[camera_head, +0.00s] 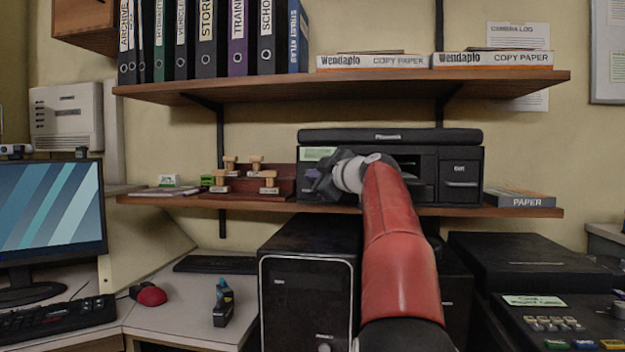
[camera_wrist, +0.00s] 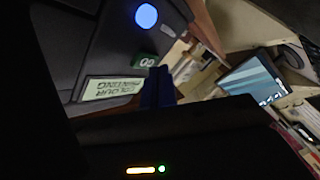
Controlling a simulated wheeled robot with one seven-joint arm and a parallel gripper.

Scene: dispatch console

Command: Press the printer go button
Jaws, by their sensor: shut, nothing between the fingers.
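The black printer (camera_head: 460,168) stands on the lower wall shelf, and its dark front fills the upper left of the wrist view (camera_wrist: 90,40). A round, glowing blue button (camera_wrist: 146,16) shows on it, with a small green piece marked GO (camera_wrist: 145,60) close by. A pale "COLOUR PRINTING" label (camera_wrist: 112,88) is beside them. My gripper (camera_head: 322,183) is in front of the printer's left part and hides that area in the head view. Its dark blue fingertips (camera_wrist: 158,86) are shut and empty, near the GO piece. I cannot tell whether they touch the printer.
Wooden stamps (camera_head: 268,182) stand on the same shelf just left of my gripper. A paper pack (camera_head: 520,199) lies right of the printer. Binders (camera_head: 205,45) and copy paper (camera_head: 375,61) fill the shelf above. A computer tower (camera_head: 308,290) stands below.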

